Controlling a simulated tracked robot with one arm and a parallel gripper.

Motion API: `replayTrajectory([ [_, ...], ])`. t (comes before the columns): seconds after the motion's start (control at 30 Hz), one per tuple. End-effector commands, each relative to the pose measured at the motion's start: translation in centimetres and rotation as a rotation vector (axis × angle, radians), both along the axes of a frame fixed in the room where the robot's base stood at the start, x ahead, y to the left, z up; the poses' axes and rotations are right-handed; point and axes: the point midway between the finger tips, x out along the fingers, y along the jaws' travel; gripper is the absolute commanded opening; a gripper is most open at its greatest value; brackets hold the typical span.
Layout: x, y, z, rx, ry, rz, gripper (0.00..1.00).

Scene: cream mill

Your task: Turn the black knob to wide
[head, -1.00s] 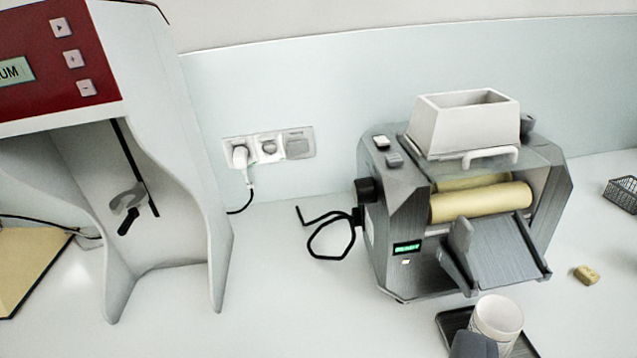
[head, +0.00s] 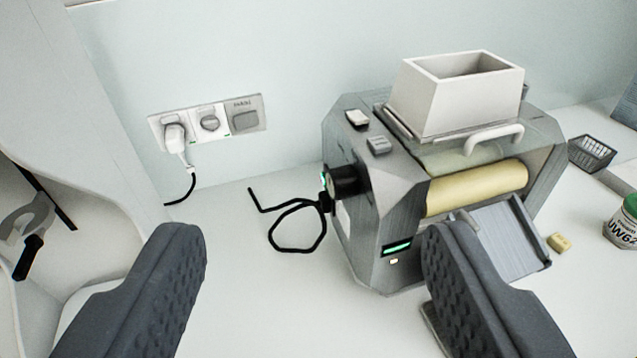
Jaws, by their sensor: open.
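The black knob (head: 345,180) sticks out from the left side of the grey mill (head: 395,215). Its setting cannot be read from here. A small green glow shows at the knob's left edge. The mill has a white hopper (head: 455,100) on top, cream rollers (head: 475,188), a lit green display (head: 397,248) and a sloping metal chute (head: 505,240). My gripper (head: 315,245) is open and empty, its two dark padded fingers in the foreground, nearer to me than the knob and not touching it. The right finger hides part of the mill's lower front.
A black cable (head: 297,225) loops on the counter left of the mill. A wall socket (head: 208,122) holds a white plug. A white machine housing (head: 60,110) stands at the left. A yellow block (head: 559,242), a dark basket (head: 592,152) and a labelled jar (head: 625,222) lie to the right.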

Motion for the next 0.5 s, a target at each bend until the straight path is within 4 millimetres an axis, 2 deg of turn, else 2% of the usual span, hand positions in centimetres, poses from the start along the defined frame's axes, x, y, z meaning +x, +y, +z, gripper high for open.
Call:
replayTrajectory([
  [0.17, 3.5, 4.0, -0.1, 0.228, -0.088, 0.077, 0.59],
  [0.3, 6.7, 6.7, -0.2, 0.509, -0.178, 0.120, 0.59],
  [0.37, 7.8, 7.5, -0.5, 0.632, -0.210, 0.125, 0.59],
  [0.5, 10.4, 8.5, -2.2, 0.906, -0.275, 0.096, 0.59],
])
